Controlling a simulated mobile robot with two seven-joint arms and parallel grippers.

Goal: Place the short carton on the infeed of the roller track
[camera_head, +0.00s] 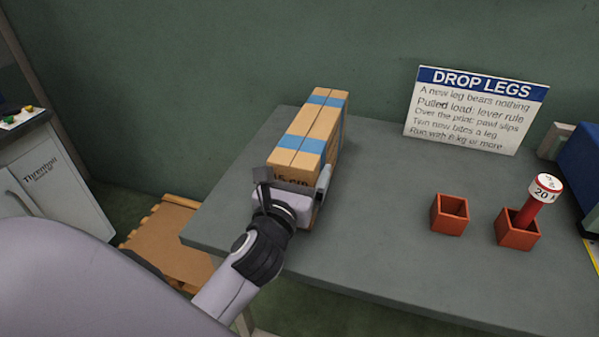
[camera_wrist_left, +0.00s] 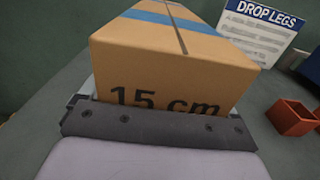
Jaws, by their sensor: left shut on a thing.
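A long brown carton (camera_head: 318,133) with blue bands is at the left part of the grey table (camera_head: 375,235) in the head view. In the left wrist view the carton (camera_wrist_left: 165,72) fills the middle, and its near face reads "15 cm". My left gripper (camera_head: 294,186) is shut on the carton's near end, with a finger on each side. The gripper's dark front bar (camera_wrist_left: 155,126) lies across the carton's lower edge in the left wrist view. I cannot tell whether the carton's underside touches the table. My right gripper and a roller track are not in view.
Two small orange-red boxes (camera_head: 449,214) stand to the right; one holds a red leg (camera_head: 529,211) with a white cap. A "DROP LEGS" sign (camera_head: 477,112) leans at the back. A blue object (camera_head: 582,165) is at the right edge. A wooden pallet (camera_head: 165,243) lies left below the table.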

